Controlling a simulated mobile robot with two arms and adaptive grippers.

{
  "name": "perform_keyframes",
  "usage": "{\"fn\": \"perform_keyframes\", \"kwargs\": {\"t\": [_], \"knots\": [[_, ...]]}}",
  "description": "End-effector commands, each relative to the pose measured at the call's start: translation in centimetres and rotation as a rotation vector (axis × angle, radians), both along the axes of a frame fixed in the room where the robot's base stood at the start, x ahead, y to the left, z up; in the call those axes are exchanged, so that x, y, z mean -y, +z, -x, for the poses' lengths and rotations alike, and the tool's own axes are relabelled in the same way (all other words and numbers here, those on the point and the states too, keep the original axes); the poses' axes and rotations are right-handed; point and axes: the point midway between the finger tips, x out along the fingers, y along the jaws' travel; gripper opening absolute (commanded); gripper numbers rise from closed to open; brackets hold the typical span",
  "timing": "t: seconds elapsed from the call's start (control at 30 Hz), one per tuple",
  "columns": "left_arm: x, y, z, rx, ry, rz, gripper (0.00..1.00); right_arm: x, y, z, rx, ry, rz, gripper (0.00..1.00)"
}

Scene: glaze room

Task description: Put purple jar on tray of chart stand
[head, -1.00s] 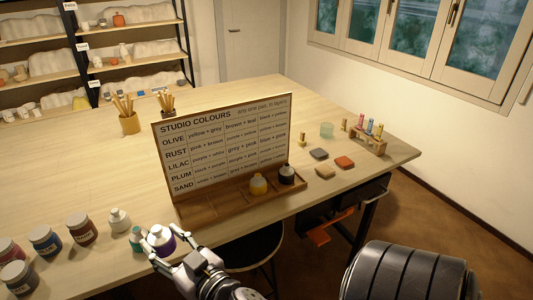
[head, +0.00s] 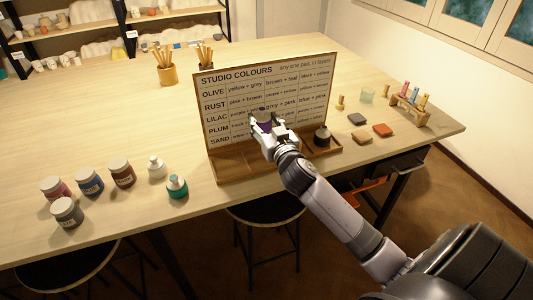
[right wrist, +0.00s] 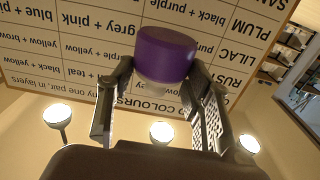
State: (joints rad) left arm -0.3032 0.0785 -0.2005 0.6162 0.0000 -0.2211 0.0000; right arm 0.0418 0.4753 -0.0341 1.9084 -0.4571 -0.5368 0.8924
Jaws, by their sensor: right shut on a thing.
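The purple jar (right wrist: 165,52) sits between the fingers of my right gripper (right wrist: 160,100) in the right wrist view, with a pale lower part. In the head view my right gripper (head: 264,122) is shut on the jar and holds it up before the chart stand's board (head: 214,112). The jar is mostly hidden there by the fingers. The stand's wooden tray (head: 235,166) lies below, with its left part bare. A dark jar (head: 322,137) stands in the tray's right part. The yellow jar seen there earlier is hidden behind my arm. My left gripper is not in view.
Sponge-like blocks (head: 382,130) and a small rack (head: 409,109) lie to the right. A stool (head: 265,212) is below the table edge.

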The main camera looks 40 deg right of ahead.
Motion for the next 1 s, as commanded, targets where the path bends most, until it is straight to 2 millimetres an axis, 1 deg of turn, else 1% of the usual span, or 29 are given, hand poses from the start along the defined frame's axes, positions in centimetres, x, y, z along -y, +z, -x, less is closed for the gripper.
{"fn": "perform_keyframes", "kwargs": {"t": [0.03, 0.1, 0.2, 0.3, 0.47, 0.63, 0.77, 1.0], "knots": [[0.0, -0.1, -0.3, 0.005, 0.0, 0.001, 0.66, 0.0, -1.6, 0.0, -0.003, -0.001, -0.002, 0.0], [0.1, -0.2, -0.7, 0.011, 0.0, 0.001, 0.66, -0.1, -3.4, 0.0, -0.002, 0.0, -0.003, 0.0], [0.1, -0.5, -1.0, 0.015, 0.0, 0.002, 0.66, 0.0, -5.5, 0.0, 0.0, -0.001, -0.001, 0.0], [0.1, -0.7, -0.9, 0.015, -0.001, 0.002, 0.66, 0.0, -6.8, 0.0, 0.002, 0.001, 0.0, 0.0], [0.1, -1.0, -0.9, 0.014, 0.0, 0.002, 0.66, -0.1, -8.0, 0.0, 0.003, 0.001, 0.001, 0.0], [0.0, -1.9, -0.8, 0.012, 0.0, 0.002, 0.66, -0.1, -10.9, 0.0, 0.002, 0.0, -0.001, 0.0], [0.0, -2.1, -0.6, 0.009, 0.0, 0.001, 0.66, -0.1, -11.7, 0.0, 0.002, 0.001, 0.0, 0.0], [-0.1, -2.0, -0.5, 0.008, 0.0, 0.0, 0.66, -0.1, -11.6, 0.0, 0.004, 0.002, 0.002, 0.0]]}}
